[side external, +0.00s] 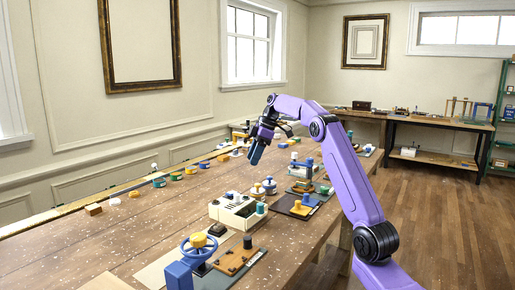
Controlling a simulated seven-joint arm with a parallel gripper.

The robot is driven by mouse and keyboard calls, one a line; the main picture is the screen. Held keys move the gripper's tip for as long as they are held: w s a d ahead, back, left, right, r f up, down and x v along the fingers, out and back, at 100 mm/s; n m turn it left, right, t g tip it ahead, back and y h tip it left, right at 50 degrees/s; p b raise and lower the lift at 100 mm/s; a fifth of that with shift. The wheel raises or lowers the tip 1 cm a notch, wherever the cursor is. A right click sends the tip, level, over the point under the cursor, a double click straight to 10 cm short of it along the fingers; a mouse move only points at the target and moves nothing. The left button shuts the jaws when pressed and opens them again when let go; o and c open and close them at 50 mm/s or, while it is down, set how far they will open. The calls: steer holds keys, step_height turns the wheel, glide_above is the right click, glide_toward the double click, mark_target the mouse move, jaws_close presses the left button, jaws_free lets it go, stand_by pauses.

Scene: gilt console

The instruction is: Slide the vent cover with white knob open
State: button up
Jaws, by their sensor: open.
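My gripper (257,152) hangs in the air over the middle of the long wooden table (150,232), its dark blue fingers pointing down. It is open, and I see nothing held in it. I cannot pick out the vent cover with the white knob for sure at this size. A cream box (228,212) with pale and dark parts on top sits on the table below and in front of the gripper, apart from it. A small white ball (154,166) shows near the table's back edge at the left.
A blue valve stand with a wheel (193,252) and a brown board (236,260) are at the front. Several small coloured pieces line the back edge. More knobbed fixtures (298,206) stand right of the cream box. The left front tabletop is mostly clear.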

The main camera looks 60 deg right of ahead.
steer(key=shift+v, duration=1.6)
steer(key=s+a+f+g, duration=0.1)
steer(key=s+a, duration=0.1)
steer(key=a, duration=1)
steer(key=s+a+f+g, duration=0.1)
steer(key=s+a, duration=0.1)
steer(key=a, duration=1)
steer(key=s+a+f+n+g+h, duration=0.1)
steer(key=s+a+f, duration=0.2)
steer(key=s+a, duration=0.8)
steer(key=s+f+n+h, duration=0.1)
steer(key=s+f, duration=0.3)
steer(key=s, duration=0.7)
steer(key=s+f+n, duration=0.1)
steer(key=s+f, duration=0.4)
steer(key=s, duration=0.6)
steer(key=shift+s+f+n+h, duration=0.2)
steer(key=shift+s+n+h, duration=0.1)
steer(key=shift+s+h, duration=0.1)
